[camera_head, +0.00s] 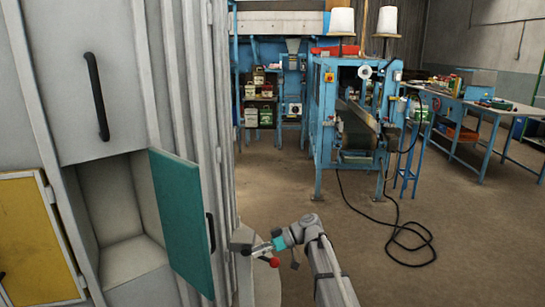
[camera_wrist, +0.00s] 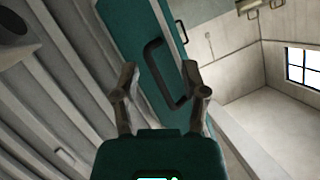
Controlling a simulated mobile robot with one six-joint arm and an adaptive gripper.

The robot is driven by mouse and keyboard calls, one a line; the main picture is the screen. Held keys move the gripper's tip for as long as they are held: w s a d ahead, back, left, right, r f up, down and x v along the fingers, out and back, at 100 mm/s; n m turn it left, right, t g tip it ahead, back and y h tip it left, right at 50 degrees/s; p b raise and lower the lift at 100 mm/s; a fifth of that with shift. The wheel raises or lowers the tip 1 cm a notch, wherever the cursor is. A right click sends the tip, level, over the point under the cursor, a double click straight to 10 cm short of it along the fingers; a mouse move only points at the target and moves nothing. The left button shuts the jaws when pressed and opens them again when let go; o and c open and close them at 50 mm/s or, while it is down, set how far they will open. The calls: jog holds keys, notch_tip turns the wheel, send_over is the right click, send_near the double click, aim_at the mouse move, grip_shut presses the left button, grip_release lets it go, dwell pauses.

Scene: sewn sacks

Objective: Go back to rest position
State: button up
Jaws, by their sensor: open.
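My gripper (camera_wrist: 158,72) is open in the wrist view, with its two fingers spread and nothing between them. Beyond the fingers is the teal door (camera_wrist: 128,25) with its black handle (camera_wrist: 160,70); the handle looks apart from the fingers, though the exact gap is hard to judge. In the head view the teal door (camera_head: 181,215) stands swung open from an empty grey compartment (camera_head: 125,220). My arm reaches in from the lower right, and my gripper end is low beside the door's handle (camera_head: 210,232), where the fingers are hard to make out.
A grey cabinet (camera_head: 75,35) with a black handle and a yellow door (camera_head: 35,240) fills the left. A blue sewing machine frame (camera_head: 325,125) stands at the back, with a black cable (camera_head: 405,235) on the floor. Workbenches (camera_head: 480,105) stand right. The right foreground floor is clear.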

jog(key=s+d+f+m+t+h, duration=0.2)
jog(key=s+d+f+m+h, duration=0.45)
jog(key=s+d+m, duration=0.35)
jog(key=s+d+f+m+t+h, duration=0.1)
jog(key=s+d+f+m+h, duration=0.6)
jog(key=d, duration=0.5)
notch_tip(320, 180, up, 19)
jog(key=s+n+p, duration=0.1)
jog(key=p, duration=1.6)
jog(key=shift+f, duration=0.15)
jog(key=shift+a, duration=0.1)
